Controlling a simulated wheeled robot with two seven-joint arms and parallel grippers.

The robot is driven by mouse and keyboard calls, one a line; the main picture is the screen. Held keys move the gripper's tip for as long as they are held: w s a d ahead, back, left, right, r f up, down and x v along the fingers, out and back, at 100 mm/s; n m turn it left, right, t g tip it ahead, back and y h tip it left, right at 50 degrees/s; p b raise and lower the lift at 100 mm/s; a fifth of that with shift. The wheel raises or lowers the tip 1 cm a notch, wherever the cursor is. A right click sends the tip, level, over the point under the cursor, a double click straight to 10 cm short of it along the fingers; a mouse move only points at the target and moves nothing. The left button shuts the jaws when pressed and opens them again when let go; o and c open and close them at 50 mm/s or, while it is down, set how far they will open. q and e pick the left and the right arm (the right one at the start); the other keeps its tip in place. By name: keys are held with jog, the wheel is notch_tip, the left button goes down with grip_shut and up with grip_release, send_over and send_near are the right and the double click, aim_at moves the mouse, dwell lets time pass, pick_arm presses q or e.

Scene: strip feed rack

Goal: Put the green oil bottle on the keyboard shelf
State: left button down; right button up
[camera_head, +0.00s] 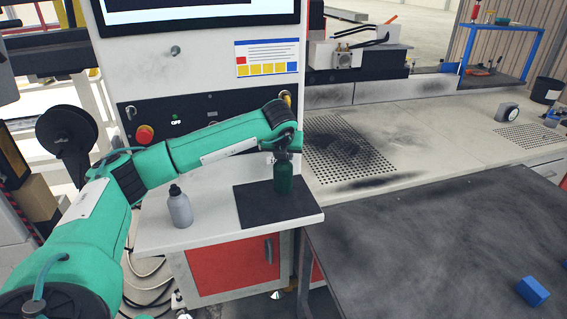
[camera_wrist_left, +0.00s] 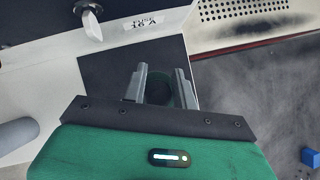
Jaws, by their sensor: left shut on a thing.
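The green oil bottle (camera_head: 284,177) stands upright on the black mat (camera_head: 252,207) of the keyboard shelf (camera_head: 160,232), at the mat's right side. My left gripper (camera_head: 282,155) is above it, pointing down, and is shut on its top. In the left wrist view the gripper's two fingers (camera_wrist_left: 158,84) sit on either side of the dark round top of the green oil bottle (camera_wrist_left: 160,92). The bottle's base appears to be at the mat, but I cannot tell whether it bears its full weight there. My right gripper is not in view.
A grey bottle (camera_head: 180,207) stands on the shelf left of the mat; it also shows in the left wrist view (camera_wrist_left: 14,134). The control panel (camera_head: 190,115) rises behind the shelf. A dark table (camera_head: 440,240) with a blue block (camera_head: 532,291) is at the right.

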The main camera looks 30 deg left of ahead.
aim_at(283, 164)
pick_arm(q)
notch_tip(283, 164, down, 3)
jog(key=shift+f, duration=0.2)
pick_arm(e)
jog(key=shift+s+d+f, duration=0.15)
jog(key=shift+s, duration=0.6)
pick_arm(q)
jog(key=shift+f, duration=0.15)
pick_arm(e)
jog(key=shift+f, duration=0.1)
pick_arm(q)
jog(key=shift+f, duration=0.1)
jog(key=c, duration=1.1)
grip_release()
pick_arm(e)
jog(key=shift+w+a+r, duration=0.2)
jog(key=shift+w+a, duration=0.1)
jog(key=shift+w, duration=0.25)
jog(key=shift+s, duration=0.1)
